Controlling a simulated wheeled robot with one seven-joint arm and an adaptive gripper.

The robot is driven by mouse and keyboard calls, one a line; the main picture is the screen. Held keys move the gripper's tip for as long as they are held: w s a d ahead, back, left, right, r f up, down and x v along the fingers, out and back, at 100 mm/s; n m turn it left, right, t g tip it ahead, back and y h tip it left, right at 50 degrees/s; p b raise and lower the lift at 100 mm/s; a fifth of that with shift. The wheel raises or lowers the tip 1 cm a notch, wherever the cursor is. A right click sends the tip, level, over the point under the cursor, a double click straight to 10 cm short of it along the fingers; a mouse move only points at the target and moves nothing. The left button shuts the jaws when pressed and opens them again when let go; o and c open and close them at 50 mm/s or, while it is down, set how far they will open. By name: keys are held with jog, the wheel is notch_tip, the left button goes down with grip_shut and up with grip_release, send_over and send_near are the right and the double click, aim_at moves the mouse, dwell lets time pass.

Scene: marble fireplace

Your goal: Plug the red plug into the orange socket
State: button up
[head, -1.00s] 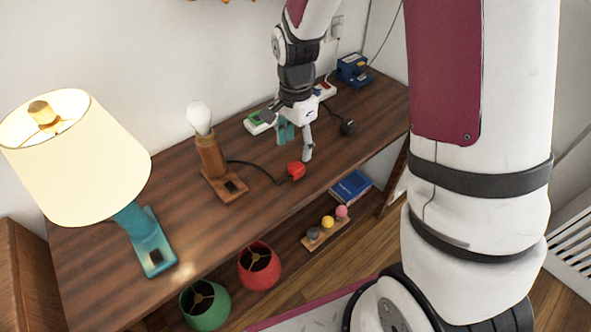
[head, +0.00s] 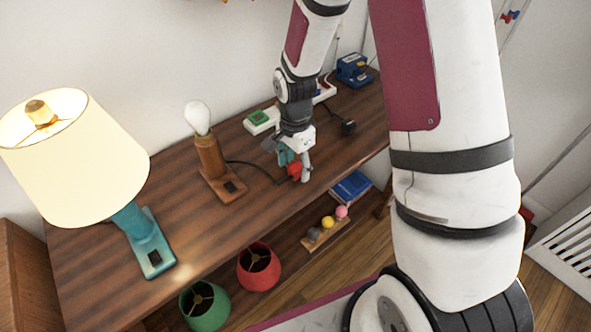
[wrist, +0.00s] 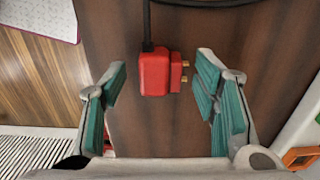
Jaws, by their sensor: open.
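The red plug (wrist: 154,74) lies on the wooden table top, its cord running up in the wrist view and its prongs pointing right. My gripper (wrist: 163,82) is open, with one teal-padded finger on each side of the plug and gaps between. In the head view my gripper (head: 295,172) is low over the table and partly covers the red plug (head: 294,170). The orange socket (wrist: 302,158) shows only in part at the lower right edge of the wrist view. In the head view my arm hides it.
A white power strip (head: 258,128) with a green socket lies along the wall. A bulb lamp (head: 208,158), a lit shaded lamp (head: 146,240), a black plug (head: 348,128) and a blue device (head: 352,70) stand or lie around. The table's front edge is close.

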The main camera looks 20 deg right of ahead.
jog(key=shift+f, duration=0.35)
jog(key=c, duration=1.2)
jog(key=shift+o, duration=0.2)
jog(key=shift+r, duration=0.1)
